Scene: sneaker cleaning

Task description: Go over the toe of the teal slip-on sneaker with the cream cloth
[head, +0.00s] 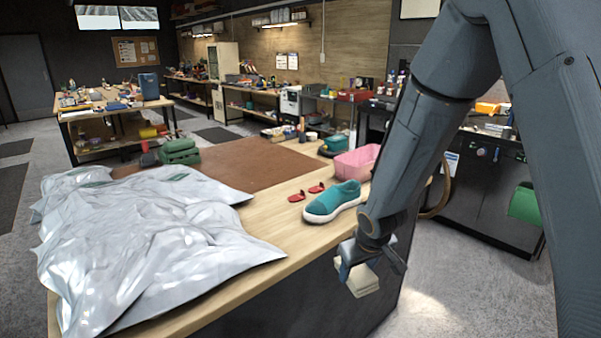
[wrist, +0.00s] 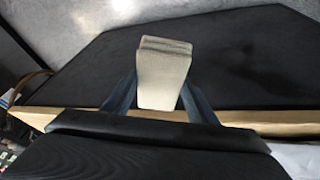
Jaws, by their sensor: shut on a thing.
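The teal slip-on sneaker (head: 333,202) with a white sole lies on the wooden table near its front edge, its toe pointing to the lower left. My gripper (head: 366,268) is just in front of the table edge, right of and below the sneaker in the head view. It is shut on the cream cloth (head: 362,281), a folded pad that hangs below the fingers. In the wrist view the cloth (wrist: 163,75) sits between the two fingers (wrist: 160,92). The sneaker is not seen in the wrist view. The cloth is apart from the sneaker.
A crumpled silvery sheet (head: 150,245) covers the table's left part. Two small red items (head: 307,192) lie behind the sneaker. A pink bin (head: 357,163) stands behind it. The bare wooden strip (head: 275,225) left of the sneaker is clear.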

